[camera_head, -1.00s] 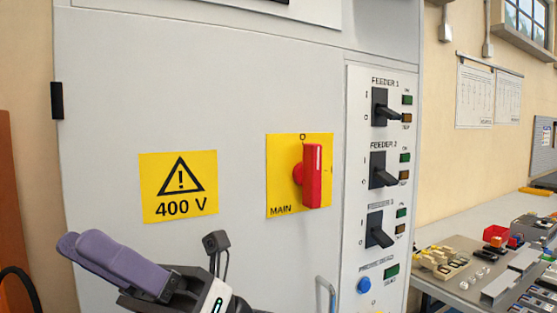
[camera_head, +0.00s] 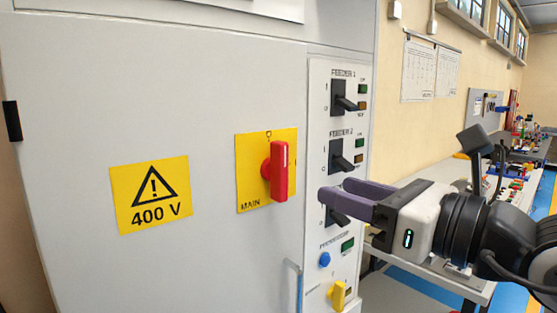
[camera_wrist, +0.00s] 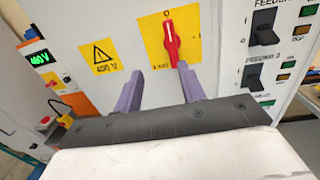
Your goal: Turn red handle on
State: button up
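The red handle (camera_head: 279,171) is a rotary knob on a yellow MAIN plate (camera_head: 249,186) on the cabinet front. Its grip stands upright in the head view. It also shows in the wrist view (camera_wrist: 171,44), between and beyond the fingertips, nearer the right finger. My gripper (camera_head: 332,194) is to the right of the handle and a little lower, pointing left across the feeder panel. Its purple fingers are apart and hold nothing, as the wrist view (camera_wrist: 157,80) shows. The gripper appears clear of the handle.
The feeder panel (camera_head: 322,112) with several black switches is just right of the handle. A blue button (camera_head: 325,259) and a yellow knob (camera_head: 338,295) sit low on it. A cabinet pull handle (camera_head: 293,285) is below. A workbench (camera_head: 440,278) stands at the right.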

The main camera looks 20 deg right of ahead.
aim_at(285, 168)
jog(key=shift+m+h, duration=0.4)
jog(key=shift+h, duration=0.2)
jog(key=p+x, duration=0.1)
jog(key=x, duration=0.2)
jog(key=p+x, duration=0.2)
jog(key=x, duration=0.2)
jog(key=d+p+x, duration=0.1)
jog(key=p+x, duration=0.1)
jog(key=x, duration=0.2)
jog(key=shift+w+r, duration=0.3)
jog(key=shift+w, duration=0.15)
jog(key=shift+w+a+f, duration=0.1)
jog(key=shift+w+a, duration=0.05)
jog(key=shift+w, duration=0.35)
grip_shut()
